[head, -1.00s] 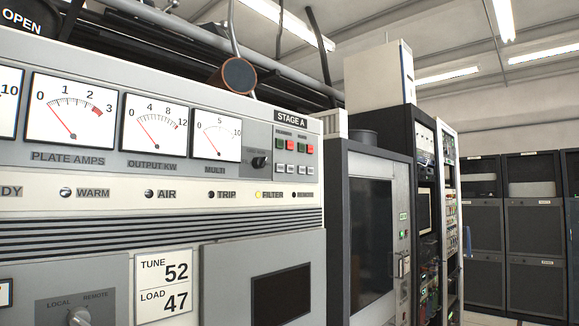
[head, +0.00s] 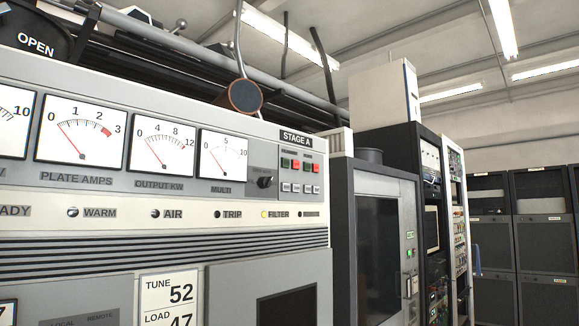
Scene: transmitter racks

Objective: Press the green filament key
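The STAGE A cabinet (head: 230,233) fills the left and middle of the head view. Under its STAGE A label, a small key block carries two green and red key pairs. The left pair has a green key (head: 285,163) beside a red key (head: 296,165); the small label above it looks like FILAMENT but is hardly legible. The right pair has another green key (head: 307,166) and a red key (head: 316,167). Small white keys (head: 297,188) sit in a row below. Neither of my grippers is in view.
A black knob (head: 265,182) sits just left of the keys, beside the MULTI meter (head: 222,157). The FILTER lamp (head: 264,214) is lit yellow. A dark-windowed cabinet (head: 379,240) stands right of the panel. Dark racks (head: 545,240) stand at the far right.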

